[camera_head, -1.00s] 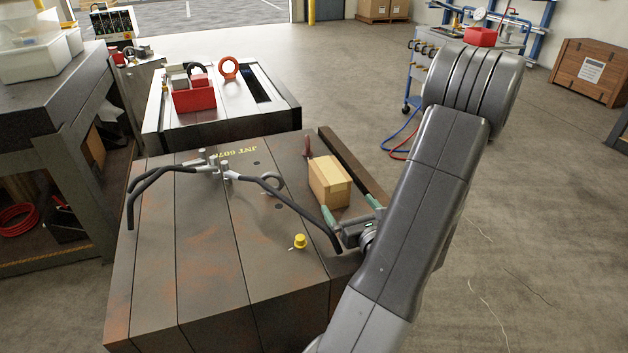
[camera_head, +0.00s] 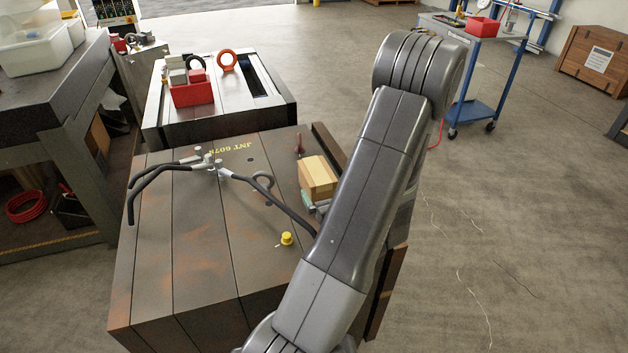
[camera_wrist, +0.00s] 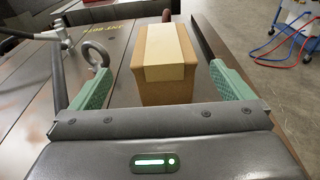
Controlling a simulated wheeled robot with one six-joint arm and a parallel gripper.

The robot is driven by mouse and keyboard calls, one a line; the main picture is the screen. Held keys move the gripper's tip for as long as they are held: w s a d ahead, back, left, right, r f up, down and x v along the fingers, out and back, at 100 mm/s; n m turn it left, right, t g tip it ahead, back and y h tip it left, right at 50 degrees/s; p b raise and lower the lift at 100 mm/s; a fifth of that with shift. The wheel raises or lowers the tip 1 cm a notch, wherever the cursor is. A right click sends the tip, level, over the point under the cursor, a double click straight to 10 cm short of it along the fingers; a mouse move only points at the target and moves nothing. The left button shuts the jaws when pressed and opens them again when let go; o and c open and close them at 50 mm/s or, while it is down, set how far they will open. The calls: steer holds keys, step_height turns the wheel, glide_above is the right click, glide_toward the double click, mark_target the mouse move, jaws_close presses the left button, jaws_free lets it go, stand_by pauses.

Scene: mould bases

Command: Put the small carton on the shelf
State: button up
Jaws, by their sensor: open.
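The small carton (camera_head: 318,178) is a brown box with a pale tape strip, standing on the dark mould base (camera_head: 215,270) near its right edge. In the wrist view the carton (camera_wrist: 165,62) stands just ahead and between the two green fingers of my gripper (camera_wrist: 163,88). The fingers are spread wide, with a gap on each side of the carton. In the head view my arm hides most of the gripper; only a bit of green finger (camera_head: 308,199) shows by the carton's near side. I cannot make out which surface is the shelf.
A black hose assembly (camera_head: 270,198), a lifting ring (camera_head: 263,181) and a yellow knob (camera_head: 286,239) lie on the base left of the carton. A raised dark rail (camera_head: 329,144) runs along its right. A red bin (camera_head: 192,94) stands on the block behind. A blue cart (camera_head: 470,112) is back right.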

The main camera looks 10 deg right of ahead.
mark_target(319, 175)
steer(key=x, duration=0.3)
steer(key=shift+w, duration=0.15)
steer(key=shift+r+p+x, duration=0.15)
steer(key=shift+p+x, duration=0.35)
steer(key=shift+x, duration=0.85)
steer(key=shift+r+p+x, duration=0.15)
steer(key=shift+p+x, duration=0.3)
steer(key=shift+x, duration=0.95)
steer(key=shift+d, duration=0.15)
steer(key=shift+c, duration=0.4)
